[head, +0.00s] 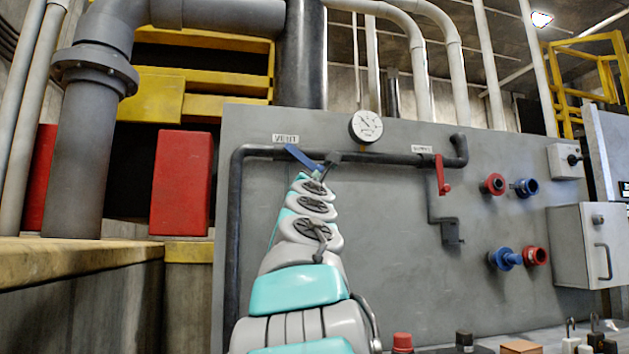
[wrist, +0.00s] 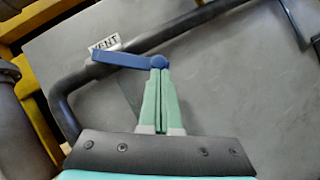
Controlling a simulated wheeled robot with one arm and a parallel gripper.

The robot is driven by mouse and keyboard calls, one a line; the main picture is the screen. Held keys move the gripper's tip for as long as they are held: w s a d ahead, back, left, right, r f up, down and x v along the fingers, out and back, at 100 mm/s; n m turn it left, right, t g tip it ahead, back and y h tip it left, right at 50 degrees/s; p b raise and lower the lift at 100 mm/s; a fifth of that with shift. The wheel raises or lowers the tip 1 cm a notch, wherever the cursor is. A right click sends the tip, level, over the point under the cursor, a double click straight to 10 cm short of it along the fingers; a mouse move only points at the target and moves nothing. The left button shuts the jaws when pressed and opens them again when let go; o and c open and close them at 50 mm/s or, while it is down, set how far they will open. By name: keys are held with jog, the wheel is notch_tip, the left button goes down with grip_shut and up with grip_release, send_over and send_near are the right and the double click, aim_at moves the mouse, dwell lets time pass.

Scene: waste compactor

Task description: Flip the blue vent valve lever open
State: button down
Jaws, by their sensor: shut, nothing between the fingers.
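The blue vent valve lever (head: 301,157) is on the dark pipe below the VENT label (head: 286,139). In the head view it slants from upper left to lower right, at an angle to the pipe. In the head view my arm hides most of the gripper and part of the valve.
The dark pipe (head: 380,158) runs along the grey panel (head: 400,280). A gauge (head: 366,126) stands above it. A red lever (head: 441,175) hangs to the right, with red and blue fittings (head: 507,258) beyond it. Small items line the bottom edge.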

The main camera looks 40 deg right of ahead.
jog(key=n+t, duration=0.1)
jog(key=n+y, duration=0.1)
jog(key=n, duration=0.1)
jog(key=d+n+t, duration=0.1)
jog(key=shift+s+r+n+t, duration=0.25)
jog(key=shift+r+n+t, duration=0.05)
jog(key=shift+r, duration=0.05)
jog(key=shift+s+d+r+n+t+y+p, duration=0.35)
jog(key=shift+r+n+t+y, duration=0.6)
jog(key=shift+n, duration=0.8)
jog(key=shift+s+d+r+n+t+y+p, duration=0.15)
jog(key=shift+d+r+n+t+y, duration=0.35)
jog(key=shift+n+y, duration=1.05)
jog(key=shift+s+d+r+n+t+y+p, duration=0.3)
jog(key=shift+r+n+t+y, duration=0.45)
jog(key=shift+n, duration=1.25)
jog(key=shift+y, duration=0.25)
